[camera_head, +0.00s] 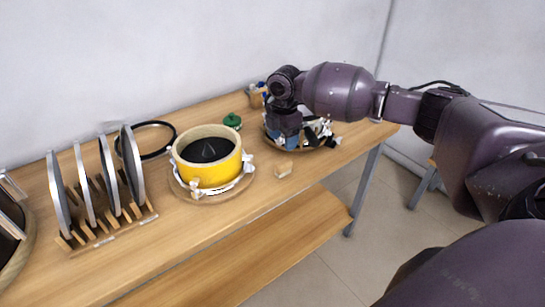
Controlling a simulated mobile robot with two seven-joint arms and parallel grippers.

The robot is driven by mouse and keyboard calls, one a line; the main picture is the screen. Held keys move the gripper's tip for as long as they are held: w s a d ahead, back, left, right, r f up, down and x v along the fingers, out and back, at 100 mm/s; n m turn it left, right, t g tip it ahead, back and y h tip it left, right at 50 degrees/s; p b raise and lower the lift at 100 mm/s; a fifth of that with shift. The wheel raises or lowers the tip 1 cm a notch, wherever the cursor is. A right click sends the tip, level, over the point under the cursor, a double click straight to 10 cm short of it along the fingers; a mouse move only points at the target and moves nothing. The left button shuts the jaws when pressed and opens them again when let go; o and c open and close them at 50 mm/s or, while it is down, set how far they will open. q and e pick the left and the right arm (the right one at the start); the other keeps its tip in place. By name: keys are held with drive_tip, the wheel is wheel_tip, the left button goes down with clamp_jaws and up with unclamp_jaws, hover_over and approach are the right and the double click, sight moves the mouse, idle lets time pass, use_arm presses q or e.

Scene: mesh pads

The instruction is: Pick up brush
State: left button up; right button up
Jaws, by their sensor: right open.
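My right gripper (286,138) reaches in from the right and points down over a round tray (309,149) at the right part of the table. The tray holds a cluster of small dark, white and blue items. Something blue shows right at the gripper's tips, and I cannot tell whether it is touched. I cannot single out a brush for sure in the cluster; the gripper and wrist hide part of it. My left gripper is out of view.
The front strip of the table is mostly clear.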

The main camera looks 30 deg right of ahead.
sight(284, 162)
drive_tip(key=shift+w+f, duration=0.1)
drive_tip(key=shift+w, duration=0.25)
drive_tip(key=f, duration=0.4)
drive_tip(key=shift+s+f+b, duration=0.3)
drive_tip(key=shift+f+b, duration=0.05)
drive_tip(key=shift+f, duration=0.65)
drive_tip(key=f, duration=0.3)
drive_tip(key=shift+s+d+f, duration=0.1)
drive_tip(key=shift+s+f, duration=0.1)
drive_tip(key=shift+s, duration=0.05)
drive_tip(key=shift+f+b, duration=0.3)
drive_tip(key=shift+f, duration=0.25)
drive_tip(key=shift+r, duration=0.1)
drive_tip(key=c, duration=1)
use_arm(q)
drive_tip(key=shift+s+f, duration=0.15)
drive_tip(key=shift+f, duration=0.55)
